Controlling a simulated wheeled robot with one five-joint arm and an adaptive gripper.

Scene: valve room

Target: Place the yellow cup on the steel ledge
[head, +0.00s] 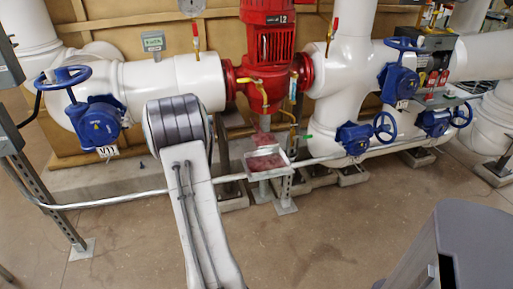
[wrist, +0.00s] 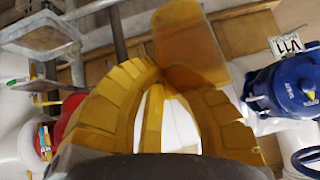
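A yellow cup (wrist: 192,45), orange-yellow and tilted, shows at the top middle of the wrist view. My gripper (wrist: 166,75) has yellow segmented fingers that curve inward until their tips nearly meet at the cup's lower left edge. They appear shut on the cup's edge, with the rest of it standing out beyond the tips. In the head view the gripper and cup are hidden behind my arm. A shallow steel tray-like ledge (head: 266,176) stands on a post right of my arm in the head view. A grey metal tray-like surface (wrist: 40,36) also shows in the wrist view.
A blue handwheel valve tagged V11 (head: 96,122) is left of my arm. A red pump (head: 268,45) and thick white pipes (head: 172,82) are behind. A thin steel rail (head: 110,198) crosses in front.

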